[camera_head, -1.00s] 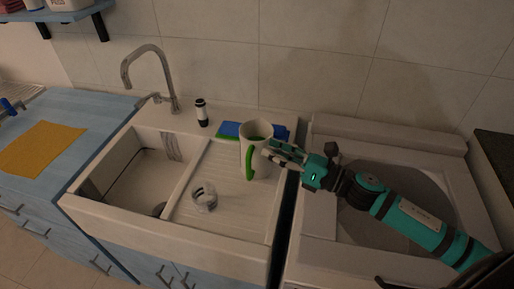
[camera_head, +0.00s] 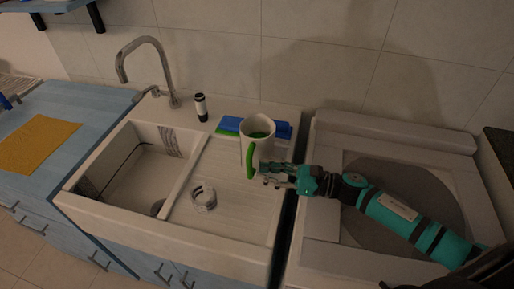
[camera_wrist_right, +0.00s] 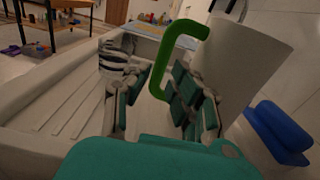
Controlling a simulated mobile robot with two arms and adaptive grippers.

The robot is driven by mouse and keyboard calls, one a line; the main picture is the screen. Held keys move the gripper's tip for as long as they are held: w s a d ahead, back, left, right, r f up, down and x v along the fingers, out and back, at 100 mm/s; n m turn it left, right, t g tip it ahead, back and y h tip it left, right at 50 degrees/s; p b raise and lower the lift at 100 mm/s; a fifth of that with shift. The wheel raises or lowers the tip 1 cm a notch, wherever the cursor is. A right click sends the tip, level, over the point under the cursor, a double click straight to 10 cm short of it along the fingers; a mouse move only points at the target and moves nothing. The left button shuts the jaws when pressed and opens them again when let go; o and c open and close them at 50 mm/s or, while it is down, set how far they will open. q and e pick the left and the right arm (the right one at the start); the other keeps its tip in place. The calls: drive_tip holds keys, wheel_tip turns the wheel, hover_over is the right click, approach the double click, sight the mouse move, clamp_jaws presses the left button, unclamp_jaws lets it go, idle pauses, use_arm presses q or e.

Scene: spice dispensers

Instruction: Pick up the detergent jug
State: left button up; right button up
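The white jug with a green handle (camera_head: 258,140) stands upright on the drainboard, with its handle toward the front. In the right wrist view the jug (camera_wrist_right: 238,62) is large and close at upper right, with its green handle (camera_wrist_right: 162,62) reaching between the fingers. My right gripper (camera_head: 270,174) is low beside the jug's right front side. In the right wrist view the right gripper (camera_wrist_right: 153,92) is open, with fingers apart on either side of the handle; whether a finger touches it is unclear. My left gripper is not in view.
A clear ring-shaped glass item (camera_head: 203,198) sits on the drainboard (camera_head: 222,219). Blue sponge-like items (camera_head: 284,130) lie behind the jug. A black-and-white bottle (camera_head: 201,107) stands by the faucet (camera_head: 168,75). The sink basin (camera_head: 125,180) is left.

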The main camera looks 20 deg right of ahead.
sight(248, 168)
drive_tip(key=p+x, duration=0.1)
drive_tip(key=x, duration=0.3)
drive_tip(key=shift+w+a+r+p, duration=0.1)
drive_tip(key=shift+w+r+p, duration=0.1)
drive_tip(key=shift+p, duration=0.1)
drive_tip(key=shift+w+a+f, duration=0.1)
drive_tip(key=shift+w+a, duration=0.05)
drive_tip(key=shift+a, duration=0.2)
drive_tip(key=shift+f, duration=0.1)
clamp_jaws()
